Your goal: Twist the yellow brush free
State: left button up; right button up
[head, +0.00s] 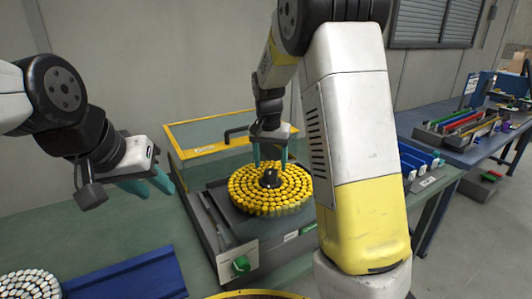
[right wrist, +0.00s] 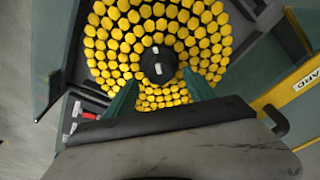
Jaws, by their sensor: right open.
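The yellow brush (head: 243,197) is a round disc of yellow tufts in rings around a black hub (head: 270,178). It sits in a grey machine in the head view. The brush fills the top of the right wrist view (right wrist: 110,50), with the dark hub (right wrist: 158,64) at its middle. My right gripper (head: 270,163) is above the brush, close to the hub, with its teal fingers apart. They also show in the right wrist view (right wrist: 160,92), on the near side of the hub, with nothing between them. My left gripper (head: 160,184) hangs at the left, away from the brush; its jaw gap is unclear.
A yellow-framed clear cover (head: 192,122) stands raised behind the brush. A green knob (head: 241,265) is on the machine's front. A white-tufted disc (head: 30,284) and a blue tray (head: 125,280) lie at the left. A bench with coloured parts (head: 455,128) stands at the right.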

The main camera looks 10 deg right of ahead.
aim_at(271, 171)
jog(key=shift+w+d+f, duration=0.1)
jog(key=shift+w+f, duration=0.05)
jog(key=shift+f, duration=1.05)
jog(key=shift+w+f, duration=0.15)
jog(key=shift+f, duration=1)
grip_shut()
